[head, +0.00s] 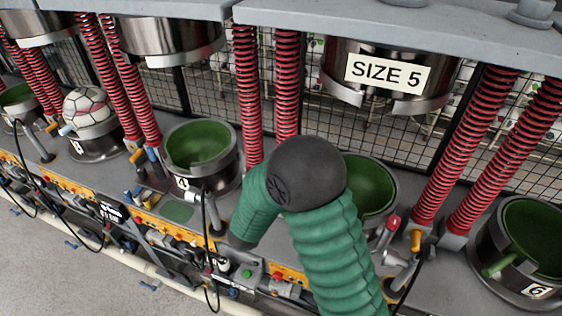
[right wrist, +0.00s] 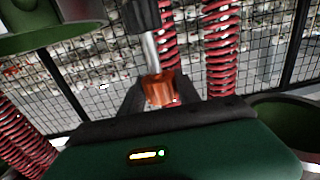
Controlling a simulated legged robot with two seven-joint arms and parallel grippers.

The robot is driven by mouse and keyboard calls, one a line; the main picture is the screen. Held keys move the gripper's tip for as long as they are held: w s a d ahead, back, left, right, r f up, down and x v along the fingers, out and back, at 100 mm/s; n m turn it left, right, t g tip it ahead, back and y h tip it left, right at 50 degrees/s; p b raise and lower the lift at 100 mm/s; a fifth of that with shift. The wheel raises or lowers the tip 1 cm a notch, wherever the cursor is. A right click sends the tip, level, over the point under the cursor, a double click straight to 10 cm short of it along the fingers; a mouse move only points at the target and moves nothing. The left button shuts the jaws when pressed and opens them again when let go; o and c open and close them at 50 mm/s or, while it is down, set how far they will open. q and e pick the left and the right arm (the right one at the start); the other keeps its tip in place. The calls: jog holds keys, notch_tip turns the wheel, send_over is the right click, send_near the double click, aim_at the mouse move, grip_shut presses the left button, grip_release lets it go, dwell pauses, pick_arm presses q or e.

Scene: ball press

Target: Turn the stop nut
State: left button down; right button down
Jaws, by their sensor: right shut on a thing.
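In the right wrist view an orange-brown nut (right wrist: 158,90) sits at the lower end of a bright metal rod (right wrist: 150,50), with a dark part above it. My right gripper (right wrist: 160,98) is shut on this nut, with one dark finger on each side of it. In the head view my green right arm reaches in from the bottom and bends at a black joint. The nut and the fingertips cannot be made out there. My left gripper is not in view.
A row of presses has green cups, among them one marked 4 (head: 200,150) and one marked 6 (head: 530,235). A ball (head: 88,107) sits in a cup on the left. Red springs (head: 460,150) and a "SIZE 5" press head (head: 388,75) stand behind my arm.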

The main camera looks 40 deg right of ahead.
jog(key=shift+w+r+m+g+h, duration=0.15)
jog(key=shift+m+g+h, duration=0.25)
jog(key=shift+m+g, duration=0.4)
jog(key=shift+r+m+g+h, duration=0.1)
jog(key=shift+m+g+h, duration=0.35)
jog(key=shift+g, duration=0.65)
jog(key=shift+m, duration=0.35)
jog(key=shift+r, duration=0.1)
jog(key=c, duration=1.1)
grip_release()
jog(key=shift+c, duration=0.2)
jog(key=shift+o, duration=1.4)
jog(key=shift+d+f+g, duration=0.1)
jog(key=shift+f+g, duration=0.15)
jog(key=shift+g, duration=0.05)
